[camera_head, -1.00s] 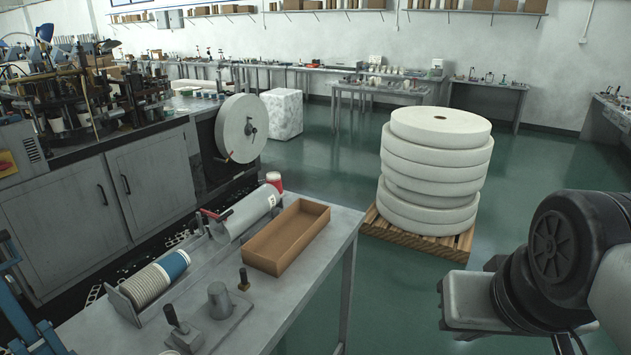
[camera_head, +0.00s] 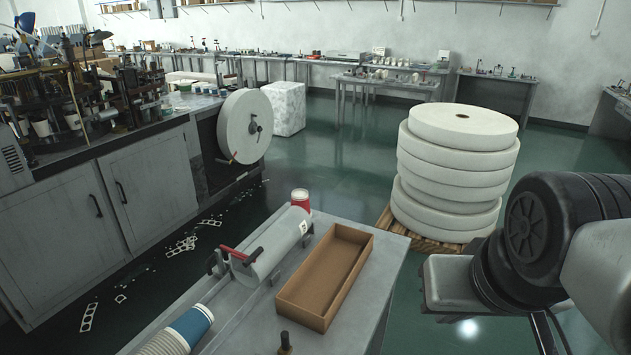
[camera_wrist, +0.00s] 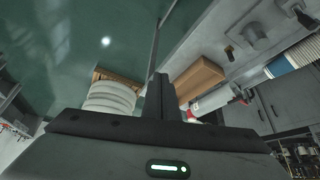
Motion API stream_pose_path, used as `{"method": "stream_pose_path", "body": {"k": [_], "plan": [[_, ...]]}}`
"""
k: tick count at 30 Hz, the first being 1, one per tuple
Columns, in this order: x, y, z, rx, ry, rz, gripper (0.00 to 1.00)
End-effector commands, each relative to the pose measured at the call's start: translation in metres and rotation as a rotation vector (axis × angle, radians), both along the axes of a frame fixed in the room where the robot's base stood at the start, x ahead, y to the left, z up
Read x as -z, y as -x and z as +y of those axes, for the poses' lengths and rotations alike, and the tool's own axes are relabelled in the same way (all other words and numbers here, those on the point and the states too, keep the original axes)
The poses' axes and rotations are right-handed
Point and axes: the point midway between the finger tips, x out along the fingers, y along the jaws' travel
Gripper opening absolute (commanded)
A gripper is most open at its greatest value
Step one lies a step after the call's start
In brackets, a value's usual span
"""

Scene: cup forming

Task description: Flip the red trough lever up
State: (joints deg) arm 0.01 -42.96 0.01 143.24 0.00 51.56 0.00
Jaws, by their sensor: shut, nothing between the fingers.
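The red lever (camera_head: 235,254) sits at the near-left end of a pale grey cylinder-shaped trough (camera_head: 272,248) on the grey work table (camera_head: 232,296). It lies low, close to level, with a black handle beside it. My gripper (camera_wrist: 160,80) is shut and empty, apart from the trough and lever. In the head view my arm fills the right edge and the fingers are out of sight.
Stacked paper cups (camera_head: 188,328) are at the near left.

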Motion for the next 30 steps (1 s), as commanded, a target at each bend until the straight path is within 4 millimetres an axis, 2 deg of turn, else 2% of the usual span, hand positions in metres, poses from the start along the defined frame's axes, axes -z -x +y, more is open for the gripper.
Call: {"method": "stream_pose_path", "body": {"k": [11, 14, 17, 20, 21, 23, 24, 27, 30], "plan": [[0.001, 0.0, 0.0, 0.002, -0.003, 0.002, 0.0], [0.012, -0.002, 0.01, 0.024, -0.058, 0.038, 0.0], [0.038, -0.005, 0.037, 0.093, -0.208, 0.14, 0.0], [0.072, -0.013, 0.083, 0.233, -0.45, 0.309, 0.0], [0.085, -0.019, 0.104, 0.307, -0.563, 0.39, 0.0], [0.1, -0.031, 0.134, 0.436, -0.732, 0.513, 0.0], [0.109, -0.042, 0.152, 0.529, -0.842, 0.594, 0.0], [0.129, -0.076, 0.188, 0.772, -1.094, 0.777, 0.0], [0.148, -0.115, 0.207, 1.003, -1.3, 0.918, 0.0]]}}
